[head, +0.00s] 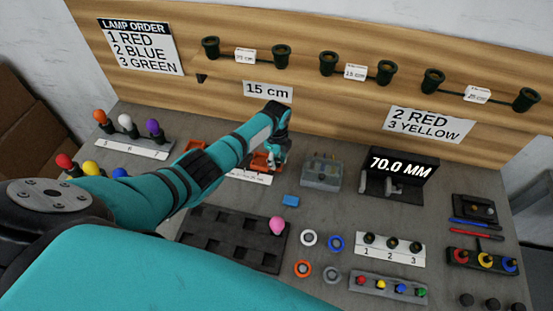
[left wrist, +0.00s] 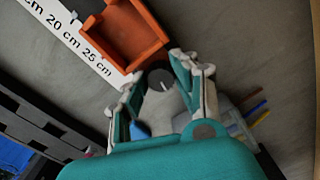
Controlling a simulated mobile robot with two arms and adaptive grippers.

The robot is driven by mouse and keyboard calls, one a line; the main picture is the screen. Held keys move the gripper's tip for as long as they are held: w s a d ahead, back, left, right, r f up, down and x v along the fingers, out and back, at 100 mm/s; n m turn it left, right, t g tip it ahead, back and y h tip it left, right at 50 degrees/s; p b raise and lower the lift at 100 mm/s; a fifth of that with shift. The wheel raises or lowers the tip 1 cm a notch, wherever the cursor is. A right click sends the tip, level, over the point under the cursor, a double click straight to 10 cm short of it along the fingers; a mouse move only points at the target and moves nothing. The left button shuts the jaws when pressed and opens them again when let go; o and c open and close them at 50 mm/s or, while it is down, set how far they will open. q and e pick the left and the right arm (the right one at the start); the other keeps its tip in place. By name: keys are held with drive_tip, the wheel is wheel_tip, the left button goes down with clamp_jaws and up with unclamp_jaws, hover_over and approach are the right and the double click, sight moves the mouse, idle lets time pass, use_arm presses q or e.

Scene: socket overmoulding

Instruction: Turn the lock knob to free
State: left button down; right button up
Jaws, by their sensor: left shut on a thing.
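The lock knob (left wrist: 160,79) is a dark grey round knob with a pale line on its top, in the left wrist view. It sits just beside an orange jaw (left wrist: 128,38), next to a white ruler strip (left wrist: 85,50). My left gripper (left wrist: 158,76) is shut on the knob, one finger on each side. In the head view my left gripper (head: 274,150) is over the orange jaw (head: 260,165) at the back of the table, and the knob is hidden there. My right gripper is in neither view.
A grey box (head: 320,173) stands just right of the gripper. A small blue block (head: 291,200) lies in front. A display (head: 400,172) reads 70.0 MM. A wooden board (head: 340,110) rises behind.

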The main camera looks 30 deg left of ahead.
use_arm(q)
drive_tip(key=n, duration=0.3)
drive_tip(key=shift+p, duration=0.3)
drive_tip(key=c, duration=1.3)
unclamp_jaws()
wheel_tip(320, 180, up, 12)
drive_tip(key=shift+r, duration=0.1)
